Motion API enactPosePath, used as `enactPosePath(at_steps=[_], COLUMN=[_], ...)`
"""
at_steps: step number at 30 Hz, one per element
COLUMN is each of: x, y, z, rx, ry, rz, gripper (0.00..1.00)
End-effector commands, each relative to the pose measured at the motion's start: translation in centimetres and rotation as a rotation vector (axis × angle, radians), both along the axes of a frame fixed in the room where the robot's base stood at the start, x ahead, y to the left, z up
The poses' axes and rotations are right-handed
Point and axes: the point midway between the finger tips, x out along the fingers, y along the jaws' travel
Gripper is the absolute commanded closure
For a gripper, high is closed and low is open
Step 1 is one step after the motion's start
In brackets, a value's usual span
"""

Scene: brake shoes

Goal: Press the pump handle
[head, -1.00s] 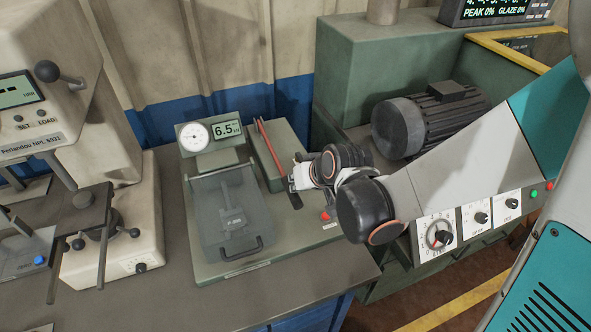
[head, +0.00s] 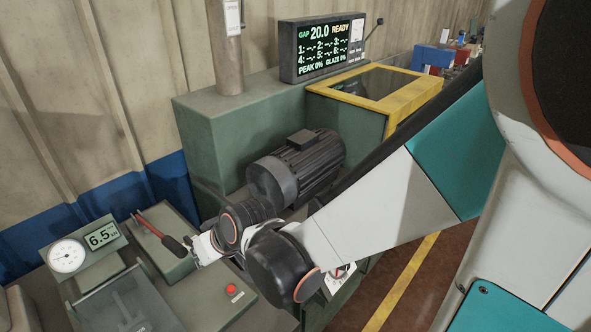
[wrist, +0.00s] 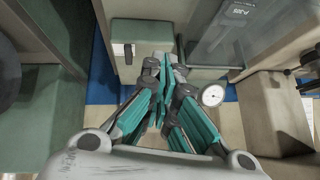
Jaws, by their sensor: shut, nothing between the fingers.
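The pump handle (head: 148,225) is a red lever with a black grip (head: 176,246). It slants over a green pump block (head: 170,262) at the lower left of the head view. My gripper (head: 193,252) is at the black grip's end, and I cannot tell whether they touch. In the wrist view my gripper's teal fingers (wrist: 165,66) are shut with nothing between them. Their tips point at the green block (wrist: 162,32). I cannot make out the handle clearly in the wrist view.
A round gauge (head: 67,255) and a 6.5 display (head: 102,236) stand left of the pump. A clear cover (head: 120,305) lies in front of them. A red button (head: 232,289) sits right of the pump. A motor (head: 297,170) and a green machine (head: 240,135) stand behind my arm.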

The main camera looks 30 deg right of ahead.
Motion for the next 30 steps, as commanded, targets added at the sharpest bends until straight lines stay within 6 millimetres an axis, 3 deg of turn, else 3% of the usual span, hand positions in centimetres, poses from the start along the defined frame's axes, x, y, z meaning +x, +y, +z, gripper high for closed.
enactPosePath(at_steps=[9, 30], x=[-2.1, -2.2], y=[-1.0, -1.0], z=[1.9, 2.0], rx=[0.000, 0.000], ry=[-0.001, -0.001], rz=[0.000, 0.000], gripper=[1.00, 1.00])
